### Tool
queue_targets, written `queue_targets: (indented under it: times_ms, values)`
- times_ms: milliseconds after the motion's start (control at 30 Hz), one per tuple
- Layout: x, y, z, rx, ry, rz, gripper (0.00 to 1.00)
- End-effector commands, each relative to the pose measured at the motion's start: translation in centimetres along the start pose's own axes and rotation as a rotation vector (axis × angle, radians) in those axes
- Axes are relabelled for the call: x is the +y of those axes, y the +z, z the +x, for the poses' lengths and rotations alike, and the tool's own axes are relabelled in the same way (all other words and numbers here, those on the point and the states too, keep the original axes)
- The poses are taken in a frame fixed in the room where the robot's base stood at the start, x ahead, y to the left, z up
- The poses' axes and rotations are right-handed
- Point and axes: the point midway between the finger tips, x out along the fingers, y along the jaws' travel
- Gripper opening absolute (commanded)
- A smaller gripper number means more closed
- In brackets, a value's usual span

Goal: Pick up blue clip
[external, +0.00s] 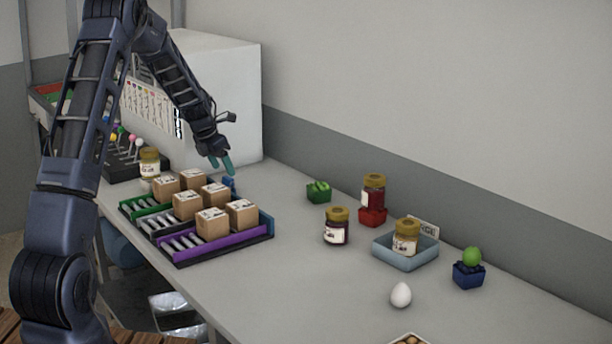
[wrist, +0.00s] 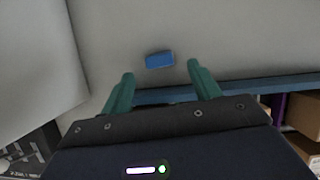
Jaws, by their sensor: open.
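The blue clip (wrist: 159,60) is a small blue block lying on the grey table. In the wrist view it lies just beyond my fingertips, between their lines. In the external view it shows as a small blue shape (external: 229,183) beside the rack, just below my gripper. My gripper (external: 226,166) has teal fingers and points down above the clip. In the wrist view my gripper (wrist: 160,76) is open, with nothing between its fingers.
A coloured rack (external: 180,258) with several cardboard boxes stands close to the clip. A large white box (external: 230,95) is behind my gripper. Jars (external: 336,228), a grey-blue tray (external: 380,257) and an egg (external: 401,295) stand farther right.

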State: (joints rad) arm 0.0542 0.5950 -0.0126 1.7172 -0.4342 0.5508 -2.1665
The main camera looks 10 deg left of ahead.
Motion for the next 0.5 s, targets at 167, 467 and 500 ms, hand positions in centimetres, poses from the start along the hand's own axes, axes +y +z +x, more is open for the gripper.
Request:
queue_targets:
  times_ms: [167,467,500]
  values:
    - [0.0,0.0,1.5,-0.001,0.0,0.001,0.62]
    - [0.1,-0.4,4.5,0.0,-0.001,0.0,0.62]
    - [0.1,-0.4,5.1,0.001,-0.001,0.001,0.62]
